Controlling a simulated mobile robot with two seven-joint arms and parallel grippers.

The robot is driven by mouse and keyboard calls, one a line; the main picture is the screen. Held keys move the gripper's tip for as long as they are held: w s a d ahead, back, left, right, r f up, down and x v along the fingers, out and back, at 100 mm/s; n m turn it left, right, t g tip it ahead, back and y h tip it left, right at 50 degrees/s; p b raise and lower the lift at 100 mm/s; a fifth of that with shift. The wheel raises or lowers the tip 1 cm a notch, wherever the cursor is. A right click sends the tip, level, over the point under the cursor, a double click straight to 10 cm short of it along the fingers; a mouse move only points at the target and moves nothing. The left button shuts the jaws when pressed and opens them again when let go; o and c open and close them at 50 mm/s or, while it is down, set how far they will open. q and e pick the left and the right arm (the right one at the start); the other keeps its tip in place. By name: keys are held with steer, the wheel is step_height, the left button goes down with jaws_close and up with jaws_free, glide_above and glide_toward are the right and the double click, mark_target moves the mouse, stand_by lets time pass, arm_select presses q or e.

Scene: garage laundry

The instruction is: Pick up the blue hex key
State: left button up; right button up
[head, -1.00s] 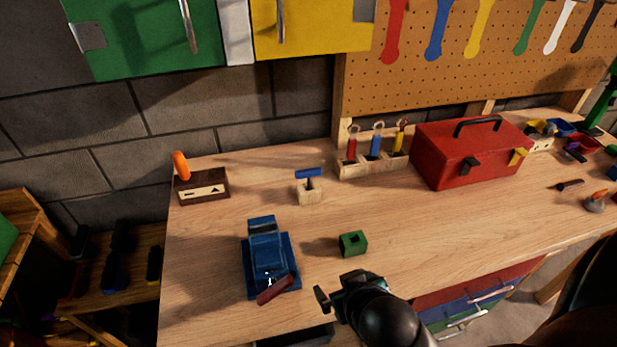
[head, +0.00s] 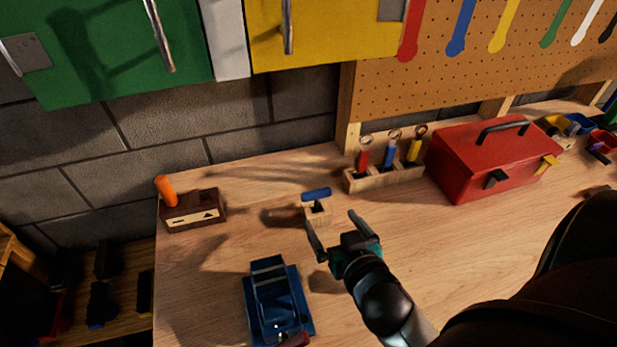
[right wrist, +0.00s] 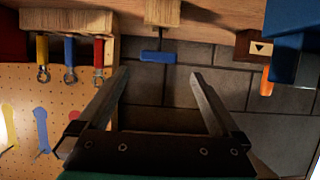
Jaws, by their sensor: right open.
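The blue hex key (head: 316,193) has a blue bar-shaped handle and stands in a small wooden block (head: 318,212) on the workbench. It also shows in the right wrist view (right wrist: 158,57), with its blue handle beyond the fingertips and roughly centred between them. My right gripper (head: 331,219) is open and empty, just in front and to the right of the block, with its fingers pointing toward it. I see no contact with the key. The key's lower shaft is hidden in the block. My left gripper is not in view.
A wooden rack (head: 385,178) with red, blue and yellow handled tools stands to the right, beside a red toolbox (head: 490,158). A blue vise-like tool (head: 275,300) is at the front.

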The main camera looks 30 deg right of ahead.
mark_target(317, 198)
steer(key=x, duration=0.8)
steer(key=shift+w, duration=0.3)
steer(key=shift+x, duration=0.75)
steer(key=x, duration=0.4)
steer(key=shift+d+r, duration=0.25)
steer(key=shift+w+d+f+b, duration=0.1)
steer(key=shift+w+f+b, duration=0.2)
steer(key=shift+w, duration=0.2)
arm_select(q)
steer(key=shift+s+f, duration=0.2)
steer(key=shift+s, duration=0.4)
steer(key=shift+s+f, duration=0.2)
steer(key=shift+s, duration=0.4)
arm_select(e)
steer(key=c, duration=1)
